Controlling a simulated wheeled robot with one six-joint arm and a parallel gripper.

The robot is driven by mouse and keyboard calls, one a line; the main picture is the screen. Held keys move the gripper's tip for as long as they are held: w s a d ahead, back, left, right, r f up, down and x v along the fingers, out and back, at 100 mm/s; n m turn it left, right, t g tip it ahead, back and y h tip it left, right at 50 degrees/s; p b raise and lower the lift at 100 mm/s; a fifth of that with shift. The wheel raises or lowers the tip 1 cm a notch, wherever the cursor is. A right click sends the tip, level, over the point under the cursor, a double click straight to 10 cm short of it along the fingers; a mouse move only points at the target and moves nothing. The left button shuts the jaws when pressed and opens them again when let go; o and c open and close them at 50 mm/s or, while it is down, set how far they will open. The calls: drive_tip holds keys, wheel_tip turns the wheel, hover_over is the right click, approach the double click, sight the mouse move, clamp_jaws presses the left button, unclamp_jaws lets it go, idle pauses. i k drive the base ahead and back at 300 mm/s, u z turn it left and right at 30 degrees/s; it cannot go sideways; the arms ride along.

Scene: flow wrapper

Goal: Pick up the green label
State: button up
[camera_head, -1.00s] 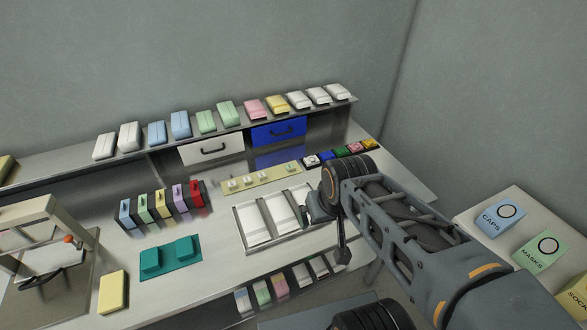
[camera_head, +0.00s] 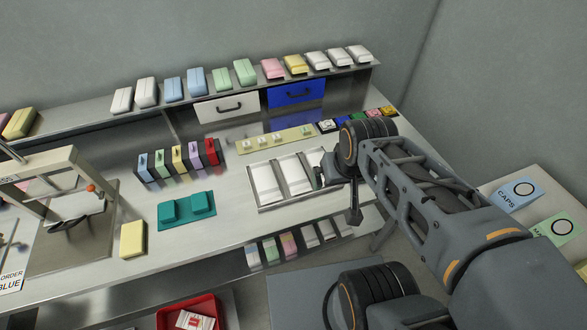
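A row of thin upright holders with coloured fronts stands on the bench, left of centre. A pale green piece (camera_head: 160,164) is second from the left, between a blue one (camera_head: 143,167) and a yellow one (camera_head: 178,158); I cannot tell for sure that it is the green label. My gripper (camera_head: 325,173) is at the arm's far end, over the right side of the white-filled tray and well right of the holders. Its fingers are small and partly hidden by the arm, so their opening is unclear.
The metal tray (camera_head: 262,207) with white packs lies between holders and arm. A teal block fixture (camera_head: 187,209), a yellow block (camera_head: 132,239) and a framed press (camera_head: 88,178) are at left. Packs line the rear shelf (camera_head: 215,95). A red bin (camera_head: 160,318) sits at the bottom.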

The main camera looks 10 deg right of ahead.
sight(306, 131)
drive_tip(key=k, duration=1.3)
drive_tip(key=z, duration=0.4)
drive_tip(key=i, duration=1.6)
drive_tip(key=u, duration=1.1)
